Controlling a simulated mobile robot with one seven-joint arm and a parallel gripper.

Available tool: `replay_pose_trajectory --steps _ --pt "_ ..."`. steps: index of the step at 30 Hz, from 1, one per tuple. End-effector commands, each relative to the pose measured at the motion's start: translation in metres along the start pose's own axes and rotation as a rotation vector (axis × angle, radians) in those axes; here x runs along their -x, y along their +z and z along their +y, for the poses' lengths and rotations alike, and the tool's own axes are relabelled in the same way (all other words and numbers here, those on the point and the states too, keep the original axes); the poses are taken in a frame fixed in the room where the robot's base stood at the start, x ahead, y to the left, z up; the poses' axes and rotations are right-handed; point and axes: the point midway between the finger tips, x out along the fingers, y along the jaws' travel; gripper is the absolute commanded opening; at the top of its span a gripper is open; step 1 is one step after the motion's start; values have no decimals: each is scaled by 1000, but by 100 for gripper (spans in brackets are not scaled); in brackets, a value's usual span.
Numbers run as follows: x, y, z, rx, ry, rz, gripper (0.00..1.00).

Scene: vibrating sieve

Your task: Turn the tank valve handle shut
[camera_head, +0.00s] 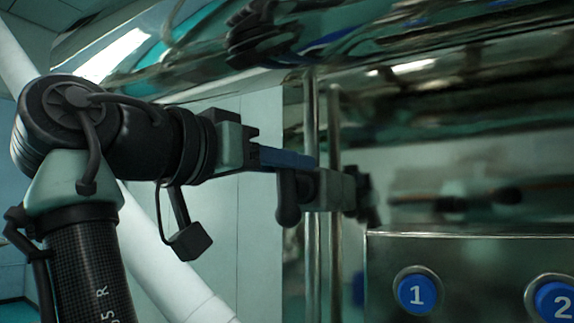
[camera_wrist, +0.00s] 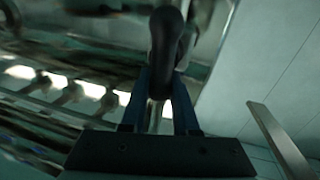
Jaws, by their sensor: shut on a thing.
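The valve handle (camera_head: 288,205) is a dark, rounded lever that hangs down below my gripper's fingers in the head view. In the wrist view the handle (camera_wrist: 166,35) is a black knobbed bar at the top centre, at the fingertips. My gripper (camera_head: 304,160) has blue fingers and reaches in level from the left. In the wrist view my gripper (camera_wrist: 162,78) is shut on the handle, with a finger on each side. The fingers partly hide the handle's upper end and its joint to the valve.
A shiny metal tank surface (camera_head: 450,165) with reflections fills the right side. A metal panel (camera_head: 460,262) with blue buttons 1 (camera_head: 416,294) and 2 (camera_head: 556,300) stands at lower right. Vertical metal pipes (camera_head: 311,100) stand close to the fingertips.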

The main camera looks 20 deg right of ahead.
Motion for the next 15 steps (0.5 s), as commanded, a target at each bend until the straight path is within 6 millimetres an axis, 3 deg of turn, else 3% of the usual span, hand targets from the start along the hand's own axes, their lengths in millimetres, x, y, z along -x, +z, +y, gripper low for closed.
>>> replay_pose_trajectory --steps 15 --pt "3 4 -13 419 -1 88 0"
